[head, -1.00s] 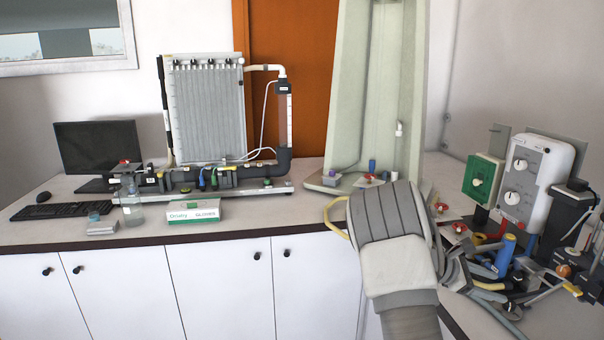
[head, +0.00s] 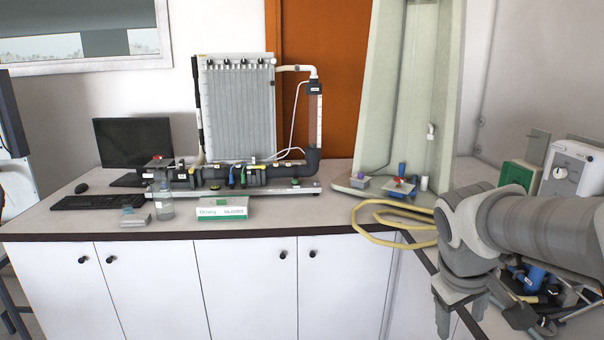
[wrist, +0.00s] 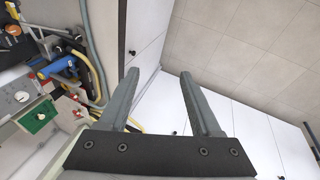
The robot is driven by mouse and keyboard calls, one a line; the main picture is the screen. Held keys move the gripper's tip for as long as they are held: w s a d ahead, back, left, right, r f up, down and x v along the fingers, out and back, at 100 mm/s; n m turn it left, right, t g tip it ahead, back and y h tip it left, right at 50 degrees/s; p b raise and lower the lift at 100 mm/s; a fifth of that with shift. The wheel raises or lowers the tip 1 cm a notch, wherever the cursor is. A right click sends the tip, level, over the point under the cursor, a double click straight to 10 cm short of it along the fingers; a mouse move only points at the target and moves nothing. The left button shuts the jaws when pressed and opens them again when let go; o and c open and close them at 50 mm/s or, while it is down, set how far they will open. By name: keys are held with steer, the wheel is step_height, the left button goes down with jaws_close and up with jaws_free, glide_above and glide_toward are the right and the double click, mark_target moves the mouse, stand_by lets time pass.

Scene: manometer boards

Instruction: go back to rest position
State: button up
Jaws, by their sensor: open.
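My gripper (wrist: 160,98) is open in the wrist view, with two grey fingers apart and nothing between them. Past the fingers I see white cabinet doors and the tiled floor. In the head view my arm reaches in from the right edge. Its gripper (head: 482,315) points down at the lower right, in front of the counter edge. My arm hides part of the cluttered counter behind it.
A manometer board (head: 237,110) stands on the counter (head: 100,215), with a glove box (head: 221,209) and bottle (head: 163,205) before it. A yellow hose (head: 375,240) hangs over the edge. White cabinets (head: 250,290) are below. A green box (head: 520,176) stands at right.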

steer(key=s+a+r+m+t+y, duration=0.2)
steer(key=s+a+t+y, duration=0.1)
steer(key=s+a, duration=0.6)
steer(key=shift+a+m, duration=0.3)
steer(key=shift+a, duration=0.75)
